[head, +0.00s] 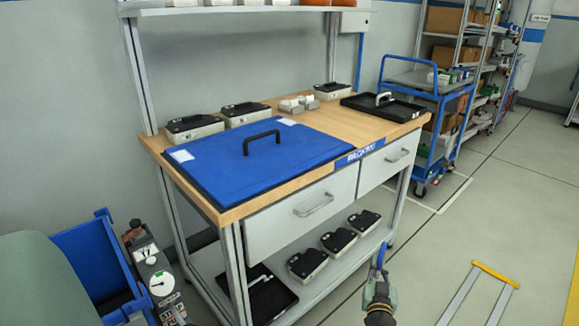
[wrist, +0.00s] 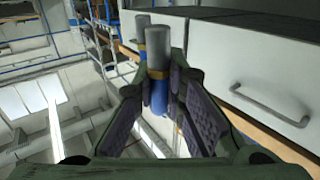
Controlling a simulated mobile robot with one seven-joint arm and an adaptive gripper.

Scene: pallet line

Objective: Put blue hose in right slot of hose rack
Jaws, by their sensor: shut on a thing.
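My gripper (head: 379,278) is low in front of the workbench, at its right front leg in the head view. In the wrist view my gripper (wrist: 160,88) is shut on the blue hose (wrist: 160,104). The hose has a brass-coloured collar and a grey end piece pointing away from my gripper. A second grey end piece with a blue part shows just behind it; I cannot tell whether it belongs to the same hose. In the head view only a short blue length of hose (head: 381,257) shows above the gripper. I cannot make out the hose rack in either view.
The workbench (head: 300,109) has a blue pad with a black handle (head: 262,141), black-lidded boxes, and drawers beneath. A lower shelf holds several boxes. A blue cart (head: 425,95) stands behind right. A blue bin (head: 95,262) is at left. Open floor (head: 455,235) lies right.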

